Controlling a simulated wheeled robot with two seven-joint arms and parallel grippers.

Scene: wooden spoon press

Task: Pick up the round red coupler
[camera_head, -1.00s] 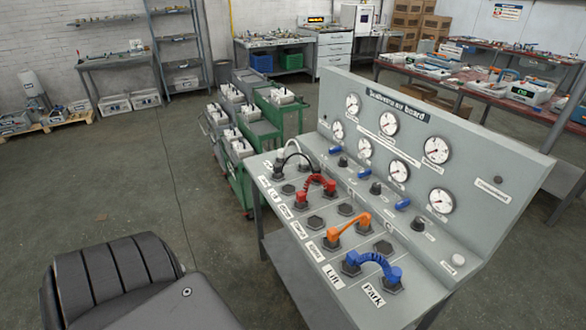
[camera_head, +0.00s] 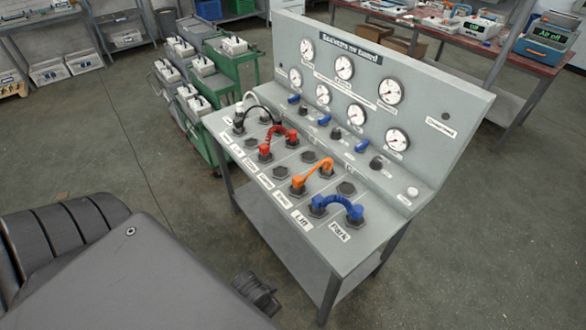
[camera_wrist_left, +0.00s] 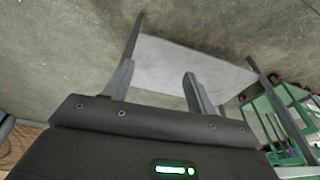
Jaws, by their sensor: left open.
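A red coupler (camera_head: 276,143) arches between two sockets on the sloping panel of the grey board in the head view. It has a curved red hose with a red end at each side, both ends seated on the panel. My left gripper (camera_wrist_left: 158,75) shows in the left wrist view with its two fingers apart and nothing between them. Beyond the fingers are the floor and a flat grey shelf. The coupler is not in the left wrist view. My right gripper is in neither view.
The board (camera_head: 360,70) carries several gauges and knobs. An orange coupler (camera_head: 311,176) and a blue coupler (camera_head: 336,204) sit nearer than the red one; a black-and-white one (camera_head: 245,112) sits farther. A green cart (camera_head: 212,100) stands behind left. A shelf (camera_wrist_left: 190,62) lies under the panel.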

